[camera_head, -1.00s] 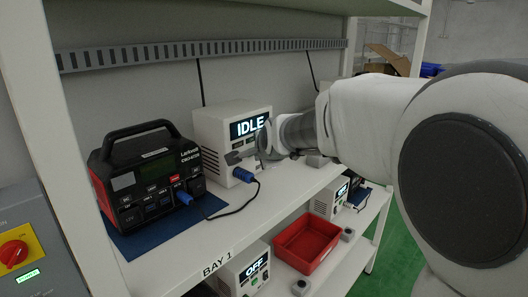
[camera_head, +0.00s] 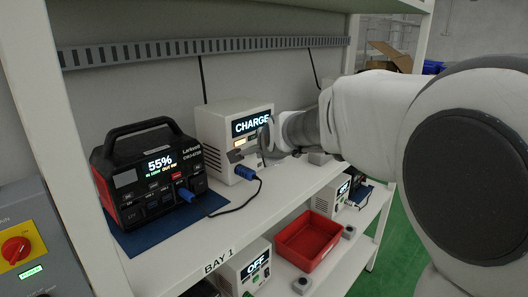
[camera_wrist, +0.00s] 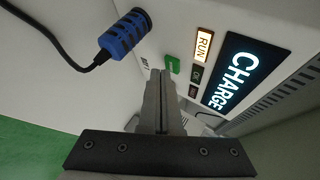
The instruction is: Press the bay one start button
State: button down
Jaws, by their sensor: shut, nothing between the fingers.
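The bay one charger (camera_head: 212,128) is a white box on the upper shelf, and its display (camera_head: 252,123) reads CHARGE. In the wrist view the display (camera_wrist: 236,74) also reads CHARGE and the RUN lamp (camera_wrist: 204,46) is lit. A green button (camera_wrist: 172,64) sits on the charger's front, right by my fingertips. My gripper (camera_wrist: 160,74) is shut and empty, pointing at the charger's front just beside this button. I cannot tell whether the tips touch it. In the head view my gripper (camera_head: 236,156) is partly hidden against the charger.
A black and red power station (camera_head: 130,190) on a blue mat shows 55%. A blue plug (camera_head: 245,172) with a black cable sits at the charger's lower front; it is left of my fingers in the wrist view (camera_wrist: 125,35). A red tray (camera_head: 307,240) and an OFF charger are below.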

jog(key=shift+s+d, duration=0.15)
jog(key=shift+d, duration=0.05)
jog(key=s+d+b, duration=0.2)
jog(key=d+b, duration=0.1)
jog(key=shift+s+d+f+b, duration=0.2)
jog(key=shift+s+d+b, duration=0.1)
jog(key=shift+s, duration=0.05)
jog(key=shift+s+d+r+b, duration=0.15)
jog(key=shift+s+d+b, duration=0.25)
jog(key=shift+s+d, duration=0.15)
jog(key=shift+d, duration=0.1)
jog(key=s+d+f+n+g+h, duration=0.1)
jog(key=s+d+f+n, duration=0.2)
jog(key=s, duration=0.7)
jog(key=s+d+f+n+g+h, duration=0.1)
jog(key=s+d+f+n, duration=0.3)
jog(key=s, duration=0.6)
jog(key=s+d+f+n+g+h, duration=0.1)
jog(key=s+d+f+n+g, duration=0.2)
jog(key=s+d+n, duration=0.3)
jog(key=s+d, duration=0.1)
jog(key=s, duration=0.3)
jog(key=shift+s+d+f+h, duration=0.15)
jog(key=shift+s+d+h, duration=0.15)
jog(key=shift+d, duration=0.05)
